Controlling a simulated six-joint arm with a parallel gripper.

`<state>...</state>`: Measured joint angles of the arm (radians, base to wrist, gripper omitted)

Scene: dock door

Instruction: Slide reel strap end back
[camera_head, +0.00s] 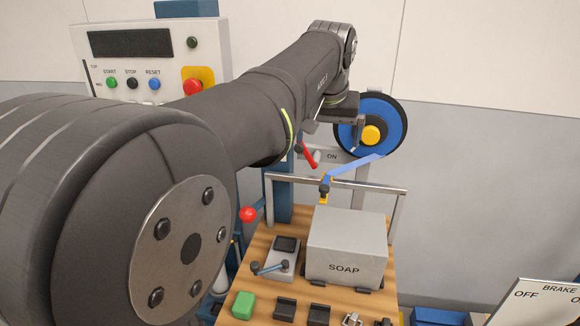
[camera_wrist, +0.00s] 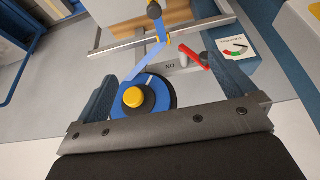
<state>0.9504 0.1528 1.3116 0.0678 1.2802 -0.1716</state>
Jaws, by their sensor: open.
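The strap reel (camera_head: 390,118) is a blue disc with a black rim and a yellow hub; it also shows in the wrist view (camera_wrist: 120,108).
A red lever (camera_wrist: 194,55) stands beside the reel at the "ON" label. The rail (camera_head: 385,187) crosses above the wooden table (camera_head: 260,250). A grey SOAP box (camera_head: 346,250) stands close below the strap end. A control panel (camera_head: 150,60) is at upper left.

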